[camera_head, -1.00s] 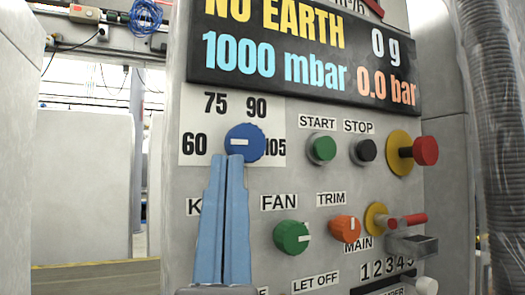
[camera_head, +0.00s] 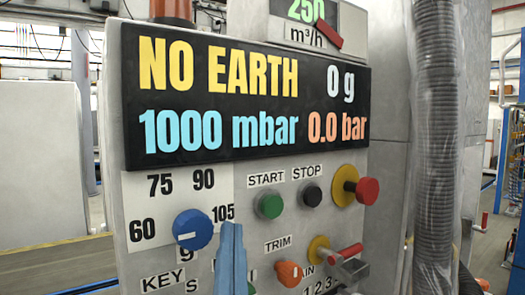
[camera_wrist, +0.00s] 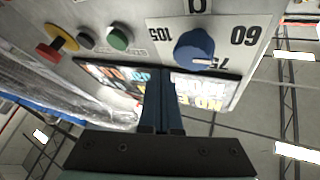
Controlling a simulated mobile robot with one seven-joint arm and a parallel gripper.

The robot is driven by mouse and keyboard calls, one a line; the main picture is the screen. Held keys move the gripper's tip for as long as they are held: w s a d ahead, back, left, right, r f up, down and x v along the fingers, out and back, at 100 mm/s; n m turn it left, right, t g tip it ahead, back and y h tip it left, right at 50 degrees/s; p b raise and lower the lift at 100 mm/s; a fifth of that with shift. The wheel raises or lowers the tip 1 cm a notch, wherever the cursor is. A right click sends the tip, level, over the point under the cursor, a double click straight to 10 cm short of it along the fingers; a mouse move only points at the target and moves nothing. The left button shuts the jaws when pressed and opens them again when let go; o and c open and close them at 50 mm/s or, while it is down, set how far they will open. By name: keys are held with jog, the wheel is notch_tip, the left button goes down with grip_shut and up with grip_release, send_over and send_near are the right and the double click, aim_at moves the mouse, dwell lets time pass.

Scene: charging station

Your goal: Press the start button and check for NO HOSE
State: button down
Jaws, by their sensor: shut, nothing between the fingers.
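The green start button (camera_head: 269,206) sits under the START label on the grey panel, left of the black stop button (camera_head: 312,196). The start button also shows in the wrist view (camera_wrist: 119,39). The display (camera_head: 245,95) reads NO EARTH, 0 g, 1000 mbar and 0.0 bar. My gripper (camera_head: 231,228) is shut and empty, its blue fingers pointing up below and left of the start button, just right of the blue dial (camera_head: 193,230). In the wrist view, its fingers (camera_wrist: 161,78) point toward the panel. I cannot tell whether the fingertips touch the panel.
A red knob on a yellow disc (camera_head: 366,191) juts out right of the stop button. A red-handled main switch (camera_head: 340,253) and an orange trim knob (camera_head: 290,273) sit below. A grey corrugated hose (camera_head: 434,150) hangs at the right.

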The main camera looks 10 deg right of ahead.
aim_at(271, 206)
jog(key=w+d+r+m+g+h+p, duration=0.2)
jog(key=w+d+m+g+p, duration=0.25)
jog(key=p, duration=1.15)
jog(key=s+d+f+m+g+p, duration=0.1)
jog(key=s+d+m+g+p, duration=0.3)
jog(key=p, duration=1.4)
jog(key=s+d+m, duration=0.1)
jog(key=s+d, duration=0.2)
jog(key=shift+f+h, duration=0.3)
jog(key=shift+g, duration=0.25)
jog(key=w+a+b, duration=0.3)
jog(key=w, duration=0.5)
jog(key=shift+w+a, duration=0.1)
jog(key=shift+w, duration=0.05)
jog(key=shift+w+a+b, duration=0.1)
jog(key=shift+w+b, duration=0.25)
jog(key=shift+b, duration=0.15)
